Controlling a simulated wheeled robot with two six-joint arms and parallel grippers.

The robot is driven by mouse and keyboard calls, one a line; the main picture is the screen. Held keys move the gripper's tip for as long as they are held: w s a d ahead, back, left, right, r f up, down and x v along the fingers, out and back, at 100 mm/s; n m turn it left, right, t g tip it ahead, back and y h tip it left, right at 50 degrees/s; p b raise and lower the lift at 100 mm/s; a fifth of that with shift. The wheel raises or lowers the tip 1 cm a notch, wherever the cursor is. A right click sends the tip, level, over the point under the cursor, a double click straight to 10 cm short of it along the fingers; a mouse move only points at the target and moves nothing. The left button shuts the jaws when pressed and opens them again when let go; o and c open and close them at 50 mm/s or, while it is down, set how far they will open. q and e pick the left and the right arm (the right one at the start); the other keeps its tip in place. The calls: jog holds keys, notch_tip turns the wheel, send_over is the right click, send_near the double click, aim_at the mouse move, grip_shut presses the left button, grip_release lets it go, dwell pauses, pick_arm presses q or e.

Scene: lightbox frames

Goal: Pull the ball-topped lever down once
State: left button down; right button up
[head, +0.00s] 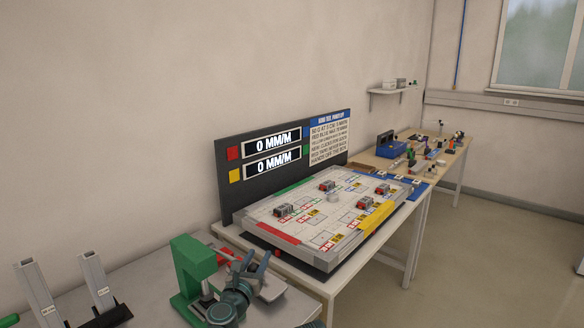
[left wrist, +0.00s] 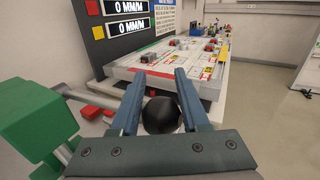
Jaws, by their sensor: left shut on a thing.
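The green press (head: 190,262) stands on the near grey table, and its green body (left wrist: 38,118) fills the left of the left wrist view. A metal bar runs from it toward my left gripper. The lever's black ball (left wrist: 161,115) sits between the two fingers of my left gripper (left wrist: 160,82), which is shut on it. In the head view my left gripper (head: 256,268) is just right of the press, and it hides the ball there. My right gripper is not in view.
Behind is a white board table (head: 285,238) with small blocks and a dark display panel (head: 237,205) reading 0 MM/M. A red block (left wrist: 90,112) lies near the press. Grey upright posts (head: 95,275) stand at the left front. A cluttered workbench (head: 372,160) stands farther right.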

pick_arm(q)
jog(key=f+b, duration=0.2)
jog(key=a+f+b, duration=0.1)
jog(key=f, duration=0.1)
jog(key=shift+w+f+b, duration=0.15)
jog(key=shift+f+b, duration=0.05)
jog(key=shift+b, duration=0.2)
jog(key=c, duration=1.4)
grip_release()
jog(key=shift+d+r, duration=0.15)
jog(key=shift+c, duration=0.2)
jog(key=o, duration=0.4)
jog(key=shift+c, duration=0.2)
jog(key=shift+d, duration=0.15)
